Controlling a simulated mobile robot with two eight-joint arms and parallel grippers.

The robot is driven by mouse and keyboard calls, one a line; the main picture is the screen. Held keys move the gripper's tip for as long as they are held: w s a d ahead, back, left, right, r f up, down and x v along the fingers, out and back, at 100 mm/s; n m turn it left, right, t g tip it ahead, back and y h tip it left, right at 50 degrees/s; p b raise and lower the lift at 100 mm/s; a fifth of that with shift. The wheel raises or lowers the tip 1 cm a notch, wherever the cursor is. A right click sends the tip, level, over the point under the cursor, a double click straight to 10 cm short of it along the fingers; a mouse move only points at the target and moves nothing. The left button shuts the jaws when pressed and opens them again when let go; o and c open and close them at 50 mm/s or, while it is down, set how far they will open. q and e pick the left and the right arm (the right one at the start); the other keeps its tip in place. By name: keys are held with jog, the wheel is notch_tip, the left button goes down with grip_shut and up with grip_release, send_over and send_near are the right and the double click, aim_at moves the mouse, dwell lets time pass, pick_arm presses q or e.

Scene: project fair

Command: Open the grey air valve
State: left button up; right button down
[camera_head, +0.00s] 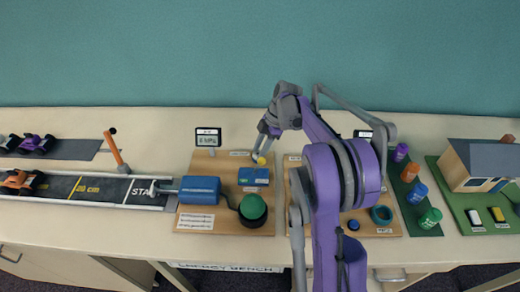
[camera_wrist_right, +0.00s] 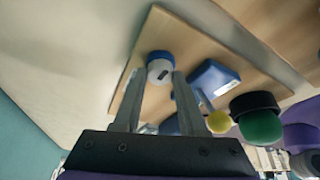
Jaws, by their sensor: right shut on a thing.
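The grey air valve appears as a light grey round knob with a dark mark and a blue rim (camera_wrist_right: 160,72) in the right wrist view. It sits between the fingertips of my right gripper (camera_wrist_right: 164,75), which are closed on its sides. In the head view my right gripper (camera_head: 260,152) reaches down to the back of the wooden board (camera_head: 228,165), and its fingers mostly hide the knob. A yellow ball (camera_head: 261,160) is close beside the fingers; it also shows right of them in the wrist view (camera_wrist_right: 219,122). My left gripper is not in view.
The board also carries a blue cylinder (camera_head: 200,190), a blue box (camera_head: 253,177) and a green dome button (camera_head: 253,207). A small display (camera_head: 208,137) stands behind. A track (camera_head: 100,190) with toy cars lies left. Coloured pots (camera_head: 421,193) and a model house (camera_head: 475,165) stand right.

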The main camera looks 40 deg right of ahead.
dwell(0.4)
jog(key=shift+c, duration=2.4)
grip_release()
jog(key=v, duration=1)
jog(key=shift+r, duration=0.4)
jog(key=shift+s+d+f, duration=0.1)
jog(key=shift+d, duration=0.05)
